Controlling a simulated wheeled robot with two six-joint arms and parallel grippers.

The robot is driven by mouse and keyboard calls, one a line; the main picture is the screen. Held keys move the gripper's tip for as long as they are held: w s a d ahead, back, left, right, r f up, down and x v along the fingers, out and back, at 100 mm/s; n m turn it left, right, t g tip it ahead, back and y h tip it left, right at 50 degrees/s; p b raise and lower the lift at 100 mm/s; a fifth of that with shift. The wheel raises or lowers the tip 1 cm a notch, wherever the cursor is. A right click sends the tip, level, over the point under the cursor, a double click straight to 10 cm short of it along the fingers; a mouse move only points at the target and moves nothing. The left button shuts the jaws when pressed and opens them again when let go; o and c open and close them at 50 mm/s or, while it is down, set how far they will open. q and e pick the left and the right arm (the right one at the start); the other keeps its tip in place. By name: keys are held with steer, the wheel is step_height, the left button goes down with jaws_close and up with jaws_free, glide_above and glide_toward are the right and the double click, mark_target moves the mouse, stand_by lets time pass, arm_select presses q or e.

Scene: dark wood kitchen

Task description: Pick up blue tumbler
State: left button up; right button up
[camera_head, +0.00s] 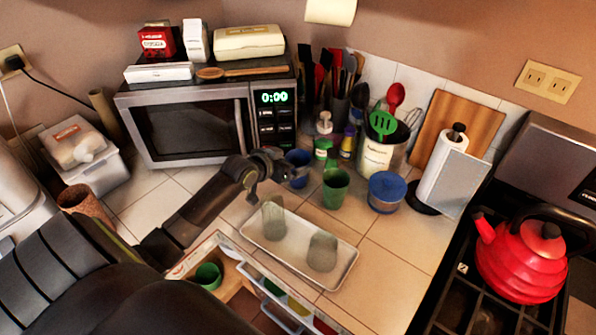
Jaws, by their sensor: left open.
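The blue tumbler (299,158) is a small dark blue cup on the tiled counter, in front of the microwave's right end. My left gripper (284,170) reaches in from the left. It is open, with its jaws close at the left of the tumbler and partly overlapping it in the picture. I cannot tell whether they touch it or lie around it. My right gripper is not in view.
A white tray (262,243) with two grey-green cups lies in front. A microwave (190,125) stands behind. A red kettle (520,260) sits on the stove. An open drawer (240,290) is below.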

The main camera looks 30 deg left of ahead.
mark_target(305, 159)
arm_select(q)
steer(key=shift+f+p+x, duration=0.25)
steer(key=shift+p+x, duration=0.45)
steer(key=shift+x, duration=1.8)
steer(key=shift+s+d, duration=0.1)
steer(key=shift+s, duration=0.05)
steer(key=shift+c, duration=0.2)
steer(key=c, duration=1)
steer(key=shift+r, duration=0.1)
